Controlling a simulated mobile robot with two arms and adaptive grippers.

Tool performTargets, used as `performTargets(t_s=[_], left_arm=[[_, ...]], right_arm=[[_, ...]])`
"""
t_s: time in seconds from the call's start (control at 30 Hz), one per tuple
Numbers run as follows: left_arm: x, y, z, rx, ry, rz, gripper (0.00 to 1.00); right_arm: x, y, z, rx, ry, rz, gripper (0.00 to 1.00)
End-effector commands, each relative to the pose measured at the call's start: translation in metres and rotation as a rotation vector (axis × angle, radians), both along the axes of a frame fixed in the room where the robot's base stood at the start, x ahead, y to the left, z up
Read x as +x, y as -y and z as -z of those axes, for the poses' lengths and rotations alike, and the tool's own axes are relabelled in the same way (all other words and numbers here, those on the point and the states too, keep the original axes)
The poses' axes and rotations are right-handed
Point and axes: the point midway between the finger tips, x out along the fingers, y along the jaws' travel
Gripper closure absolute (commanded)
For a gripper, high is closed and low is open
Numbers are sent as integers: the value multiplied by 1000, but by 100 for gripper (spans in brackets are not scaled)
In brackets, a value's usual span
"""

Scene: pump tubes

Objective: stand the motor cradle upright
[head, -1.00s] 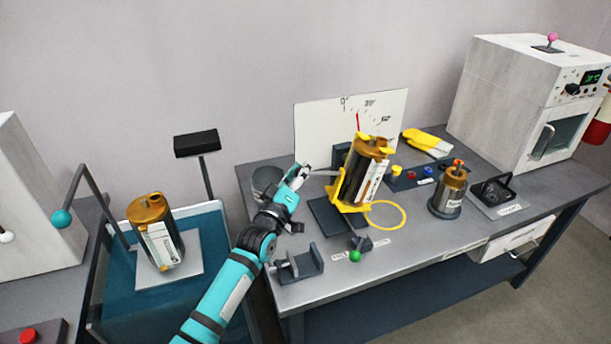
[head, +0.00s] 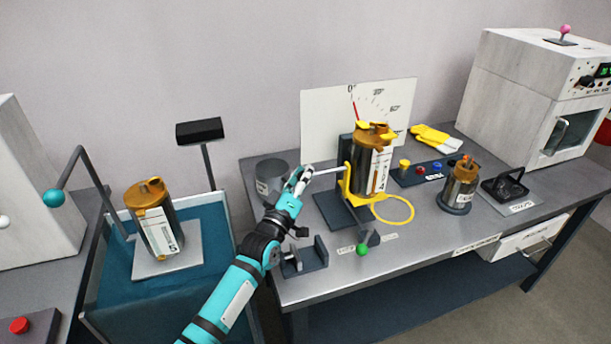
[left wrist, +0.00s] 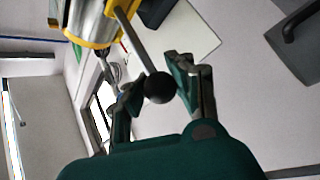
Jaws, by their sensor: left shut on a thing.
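The yellow motor cradle (head: 347,183) holds a steel and brass motor (head: 370,163) on a dark stand (head: 333,209) on the bench. The motor looks upright or very nearly so. A white dial board (head: 322,125) stands behind it, with its red needle (head: 354,110) close to the 0 mark. A grey lever (head: 327,170) reaches left from the cradle. My left gripper (head: 302,176) is shut on the lever's end. In the left wrist view the lever's black ball knob (left wrist: 158,87) sits between the fingers. My right gripper is not in view.
A yellow ring (head: 393,221) lies in front of the stand. A grey cup (head: 270,174) and a dark bracket (head: 304,260) are close to my left arm. A small motor (head: 460,186) stands to the right. A green-knobbed piece (head: 363,249) is at the front.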

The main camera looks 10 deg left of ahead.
Motion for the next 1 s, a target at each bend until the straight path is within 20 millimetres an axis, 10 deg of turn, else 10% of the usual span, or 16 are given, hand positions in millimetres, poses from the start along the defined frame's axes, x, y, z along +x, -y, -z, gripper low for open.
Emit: performTargets(t_s=[0.37, 0.4, 0.63, 1.0], left_arm=[[-2, 1, 15, 6, -26, 3, 100], [-2, 1, 15, 7, -27, 2, 79], [-2, 1, 12, 5, -21, 2, 49], [-7, -1, 9, 2, -14, 0, 47]], right_arm=[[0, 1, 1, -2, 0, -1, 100], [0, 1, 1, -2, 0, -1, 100], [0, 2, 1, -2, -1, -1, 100], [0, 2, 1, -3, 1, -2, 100]])
